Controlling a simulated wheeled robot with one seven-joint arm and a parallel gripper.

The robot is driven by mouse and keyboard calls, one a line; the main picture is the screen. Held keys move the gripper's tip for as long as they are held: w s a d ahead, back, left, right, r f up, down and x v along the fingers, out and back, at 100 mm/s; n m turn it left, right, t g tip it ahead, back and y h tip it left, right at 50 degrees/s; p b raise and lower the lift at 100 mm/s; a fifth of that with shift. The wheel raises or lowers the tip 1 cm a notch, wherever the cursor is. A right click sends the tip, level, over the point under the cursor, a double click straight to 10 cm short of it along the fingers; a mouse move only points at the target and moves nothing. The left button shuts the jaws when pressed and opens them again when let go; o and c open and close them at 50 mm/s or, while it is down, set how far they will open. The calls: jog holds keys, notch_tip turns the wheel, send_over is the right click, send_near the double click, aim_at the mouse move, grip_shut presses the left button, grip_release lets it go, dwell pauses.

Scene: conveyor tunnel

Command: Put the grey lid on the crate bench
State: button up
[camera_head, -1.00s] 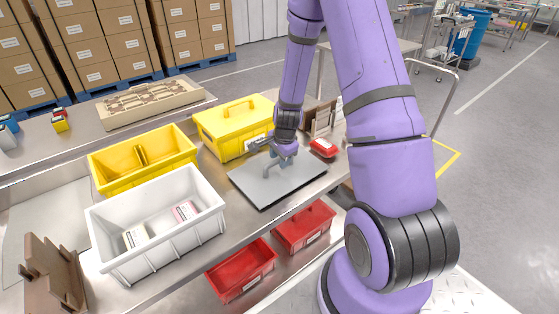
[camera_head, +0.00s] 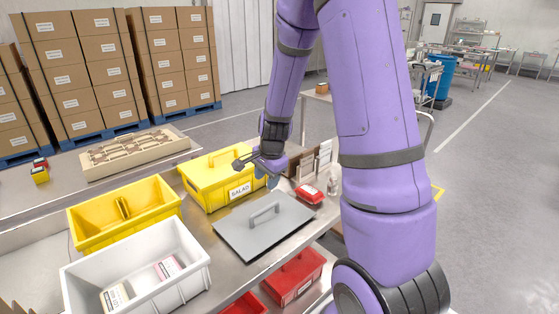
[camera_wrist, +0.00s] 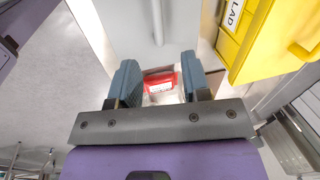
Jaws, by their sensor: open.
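The grey lid (camera_head: 263,224) lies flat on the steel crate bench (camera_head: 218,262), in front of the yellow box marked SALAD. Its raised handle (camera_head: 264,213) stands clear of any finger. My gripper (camera_head: 257,175) is open and empty above the lid's far side, apart from the handle. In the wrist view my gripper (camera_wrist: 160,80) shows its two grey-blue fingers spread. Part of the grey lid (camera_wrist: 140,25) with its handle shows beyond them. A red package (camera_wrist: 160,82) shows between the fingers, farther off and not held.
The yellow SALAD box (camera_head: 215,180) stands close behind the lid. A white crate (camera_head: 140,270) with two packs and a yellow bin (camera_head: 125,215) stand to the left. The red package (camera_head: 309,194) lies right of the lid. Red bins (camera_head: 293,278) sit lower in front.

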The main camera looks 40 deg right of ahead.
jog(key=s+a+r+n+t, duration=0.1)
jog(key=s+a+r+n, duration=0.35)
jog(key=r, duration=0.45)
jog(key=s+a+r+n+t, duration=0.1)
jog(key=s+a+r+n, duration=0.35)
jog(key=r, duration=0.45)
jog(key=s+a+r+n, duration=0.2)
jog(key=s+r+n, duration=0.1)
jog(key=s, duration=0.4)
jog(key=s+a+r+n, duration=0.1)
jog(key=s+r+n, duration=0.3)
jog(key=s, duration=0.4)
jog(key=shift+a+r+n+t, duration=0.25)
jog(key=shift+a+n+t, duration=0.05)
jog(key=shift+a+t, duration=0.1)
dwell(1.8)
